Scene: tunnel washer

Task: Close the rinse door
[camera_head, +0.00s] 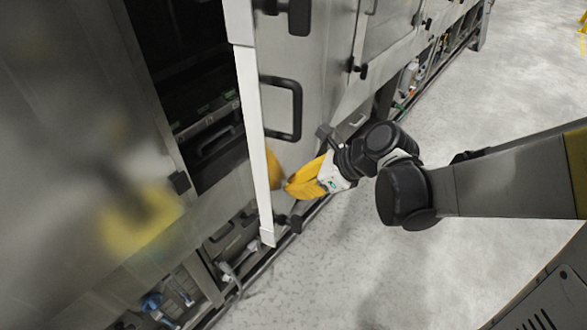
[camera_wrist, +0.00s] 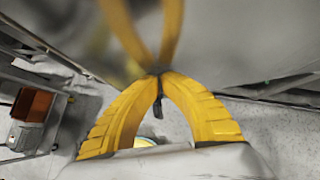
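One metal door (camera_head: 283,150) of the washer stands open, swung outward, with a dark handle (camera_head: 297,108) on its outer face; I take it as the rinse door. Behind its pale edge is a dark opening (camera_head: 200,85) with racks inside. My gripper (camera_head: 288,187) is at the lower part of the door's outer face, below the handle. In the wrist view, the yellow fingertips (camera_wrist: 158,74) are together with nothing between them. They meet their own reflection in the shiny door (camera_wrist: 230,40), so they touch it or are very close. The handle is outside the wrist view.
More closed washer panels (camera_head: 385,35) run along to the upper right. Black latches (camera_head: 358,68) stick out from them. Pipes and fittings (camera_head: 165,305) show under the machine at the lower left. The concrete floor (camera_head: 480,110) to the right is clear.

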